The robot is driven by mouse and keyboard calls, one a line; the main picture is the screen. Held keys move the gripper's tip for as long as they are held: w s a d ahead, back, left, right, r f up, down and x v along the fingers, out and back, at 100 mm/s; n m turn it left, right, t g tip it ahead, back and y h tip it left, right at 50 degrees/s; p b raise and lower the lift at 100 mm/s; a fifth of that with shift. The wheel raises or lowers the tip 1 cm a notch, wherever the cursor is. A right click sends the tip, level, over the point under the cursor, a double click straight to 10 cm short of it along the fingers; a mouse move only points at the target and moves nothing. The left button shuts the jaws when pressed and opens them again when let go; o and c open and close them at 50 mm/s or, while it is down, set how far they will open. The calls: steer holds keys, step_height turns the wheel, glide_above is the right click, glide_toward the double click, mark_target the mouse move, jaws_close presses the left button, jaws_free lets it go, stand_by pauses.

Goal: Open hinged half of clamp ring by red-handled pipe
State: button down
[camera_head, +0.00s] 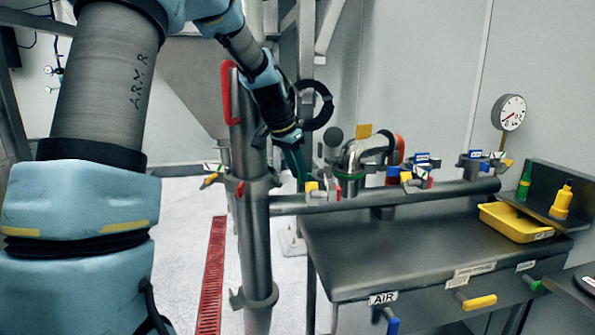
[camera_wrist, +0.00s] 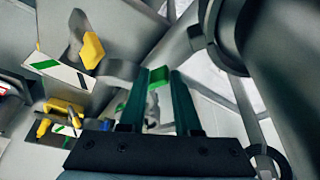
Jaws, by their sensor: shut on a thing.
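The grey upright pipe with a red handle (camera_head: 228,92) stands left of centre in the head view. My gripper (camera_head: 301,178) reaches down just right of this pipe, its dark green fingers near the pipe joint. How far the hinged half stands open cannot be told.
A horizontal pipe (camera_head: 445,192) with several coloured clamps runs right above a grey table (camera_head: 400,252). A yellow tray (camera_head: 515,222) and a yellow bottle (camera_head: 562,200) are at the right. A red floor grate (camera_head: 212,275) lies left of the pipe.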

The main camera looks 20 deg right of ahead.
steer(key=shift+w+d+r, duration=0.1)
steer(key=shift+d+r, duration=0.1)
steer(key=shift+d, duration=0.4)
steer(key=c, duration=0.9)
jaws_free()
steer(key=shift+w+a+r, duration=0.1)
steer(key=shift+a+r, duration=0.05)
steer(key=shift+r, duration=0.3)
steer(key=b+v, duration=0.2)
steer(key=v, duration=0.7)
steer(key=shift+s+a+r, duration=0.2)
steer(key=shift+s+a, duration=0.15)
steer(key=shift+s, duration=0.1)
steer(key=shift+s, duration=0.1)
